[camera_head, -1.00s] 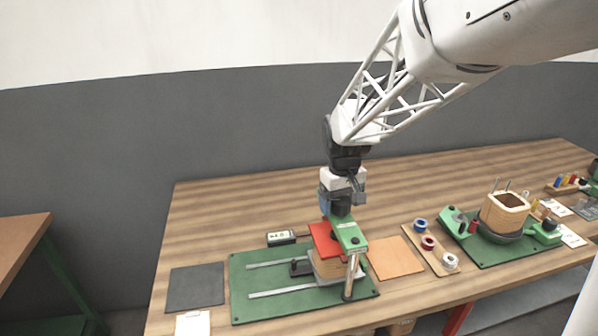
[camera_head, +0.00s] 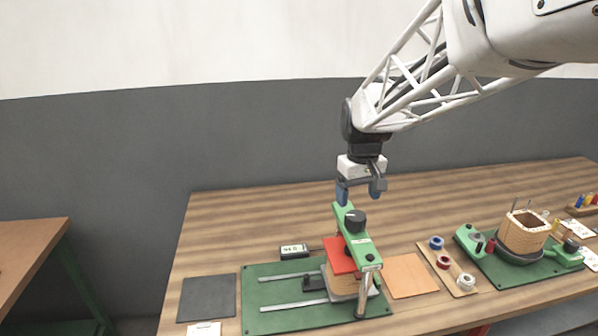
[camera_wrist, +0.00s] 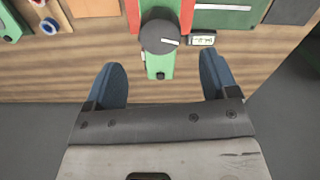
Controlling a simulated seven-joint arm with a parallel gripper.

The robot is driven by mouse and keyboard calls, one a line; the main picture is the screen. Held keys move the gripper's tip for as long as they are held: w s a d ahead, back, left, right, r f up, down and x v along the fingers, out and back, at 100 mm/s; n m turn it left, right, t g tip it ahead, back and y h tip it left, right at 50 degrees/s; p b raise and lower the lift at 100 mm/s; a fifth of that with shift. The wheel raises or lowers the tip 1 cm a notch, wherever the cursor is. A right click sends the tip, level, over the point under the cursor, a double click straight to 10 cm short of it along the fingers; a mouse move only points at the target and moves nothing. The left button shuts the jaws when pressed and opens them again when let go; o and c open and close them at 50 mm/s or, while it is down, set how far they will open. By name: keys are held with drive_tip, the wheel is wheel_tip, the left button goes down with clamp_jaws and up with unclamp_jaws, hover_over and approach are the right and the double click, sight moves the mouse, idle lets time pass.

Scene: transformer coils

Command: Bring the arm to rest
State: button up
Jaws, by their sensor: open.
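My gripper (camera_head: 361,190) hangs from the arm above the back part of the wooden table, with nothing between its fingers. In the wrist view my gripper (camera_wrist: 162,85) shows two blue fingers spread apart. Below it stands a green clamp arm (camera_head: 352,237) with a black knob (camera_head: 355,220). The black knob also shows in the wrist view (camera_wrist: 160,36), ahead of the fingertips and apart from them. A red plate (camera_head: 338,256) lies under the clamp arm, on top of a block on the green base (camera_head: 262,319).
A small display box (camera_head: 294,251) and a dark mat (camera_head: 207,298) lie left. To the right are an orange sheet (camera_head: 412,275), a board of coloured rolls (camera_head: 444,262) and a wooden coil (camera_head: 524,232) on another green base. The table's back strip is clear.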

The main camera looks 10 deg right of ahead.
drive_tip(key=shift+r, duration=0.45)
drive_tip(key=shift+s, duration=0.1)
drive_tip(key=shift+s+a, duration=0.1)
drive_tip(key=shift+s, duration=0.05)
drive_tip(key=s+a+m+t, duration=0.1)
drive_tip(key=s+a, duration=0.2)
drive_tip(key=s, duration=0.9)
drive_tip(key=s+a+m+t, duration=0.1)
drive_tip(key=s+a, duration=0.2)
drive_tip(key=s, duration=0.9)
drive_tip(key=shift+s+f+t, duration=0.3)
drive_tip(key=shift+f, duration=0.15)
drive_tip(key=shift+w, duration=0.1)
idle(1.9)
